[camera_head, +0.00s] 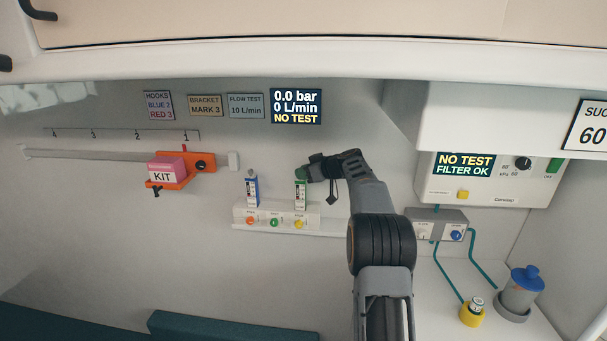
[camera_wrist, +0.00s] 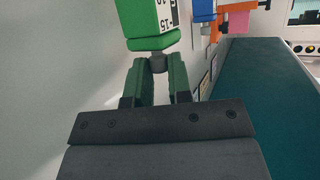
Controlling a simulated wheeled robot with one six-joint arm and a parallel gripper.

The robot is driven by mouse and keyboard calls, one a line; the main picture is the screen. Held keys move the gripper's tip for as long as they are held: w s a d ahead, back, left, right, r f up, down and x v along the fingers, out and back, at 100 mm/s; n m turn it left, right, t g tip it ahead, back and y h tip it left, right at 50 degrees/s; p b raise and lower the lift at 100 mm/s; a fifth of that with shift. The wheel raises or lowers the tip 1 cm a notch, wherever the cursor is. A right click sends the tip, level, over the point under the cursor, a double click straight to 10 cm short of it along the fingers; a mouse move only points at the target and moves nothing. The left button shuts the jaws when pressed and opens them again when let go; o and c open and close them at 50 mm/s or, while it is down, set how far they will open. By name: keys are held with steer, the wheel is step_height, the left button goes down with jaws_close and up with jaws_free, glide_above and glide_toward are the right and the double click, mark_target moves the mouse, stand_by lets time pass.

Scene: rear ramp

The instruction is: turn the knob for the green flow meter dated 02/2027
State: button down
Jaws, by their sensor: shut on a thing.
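The green flow meter (camera_head: 300,194) stands upright on the white wall rail, right of a blue flow meter (camera_head: 252,190). Any date on it is too small to read. My gripper (camera_head: 307,173) is at the top of the green meter. In the wrist view, my gripper's fingers (camera_wrist: 159,75) are on both sides of a small grey knob (camera_wrist: 157,62) at the end of the green meter (camera_wrist: 150,18), and are shut on it. The fingers partly hide the knob. A wall display (camera_head: 296,106) reads 0.0 bar, 0 L/min, NO TEST.
A FLOW TEST sign (camera_head: 245,106) reads 10 L/min. An orange bracket with a pink KIT box (camera_head: 167,168) is at left. A suction unit (camera_head: 485,180) and a blue-lidded jar (camera_head: 522,290) are at right.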

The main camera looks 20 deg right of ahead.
steer(key=shift+f+m+h+b, duration=0.3)
steer(key=shift+f+b, duration=0.1)
steer(key=shift+b, duration=0.75)
steer(key=m+t+h+b, duration=0.1)
steer(key=b, duration=0.2)
steer(key=shift+s+a, duration=0.1)
steer(key=shift+a, duration=0.05)
steer(key=m+h+b, duration=0.2)
steer(key=shift+a+r+t+h, duration=0.15)
steer(key=shift+t+h, duration=0.15)
steer(key=shift+t, duration=0.1)
steer(key=shift+a+r+m+h+p, duration=0.1)
steer(key=shift+r+m+h+p, duration=0.2)
steer(key=shift+m+h, duration=0.65)
steer(key=shift+m+h+p, duration=0.75)
steer(key=shift+p, duration=0.4)
steer(key=m+h+p, duration=0.1)
steer(key=p, duration=0.3)
steer(key=shift+r, duration=0.2)
steer(key=shift+h+p, duration=0.3)
steer(key=shift+p, duration=0.65)
steer(key=m+h+p, duration=0.1)
steer(key=p, duration=0.3)
steer(key=shift+f+p, duration=0.2)
steer(key=shift+p, duration=0.15)
steer(key=shift+a+f+p, duration=0.15)
steer(key=shift+f+p, duration=0.1)
steer(key=shift+p, duration=0.35)
